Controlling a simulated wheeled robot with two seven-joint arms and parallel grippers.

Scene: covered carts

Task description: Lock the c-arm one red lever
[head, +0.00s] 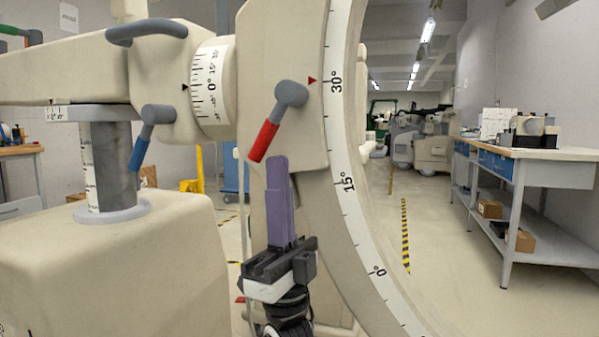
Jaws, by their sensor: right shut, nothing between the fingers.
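The red lever (265,140) has a grey hub (291,94) on the cream C-arm carriage, beside the curved degree scale (343,182). Its red grip points down and to the left. My right gripper (277,160) comes up from below with its purple fingers upright. The fingers are shut with nothing between them. Their tips are just below the red grip's lower end; I cannot tell whether they touch it. My left gripper is not in view.
A blue lever (140,152) hangs left of the round scale, and a grey-blue handle (147,31) sits above it. The cream base housing (120,260) fills the lower left. A workbench (540,150) stands at right, with clear floor (450,270) before it.

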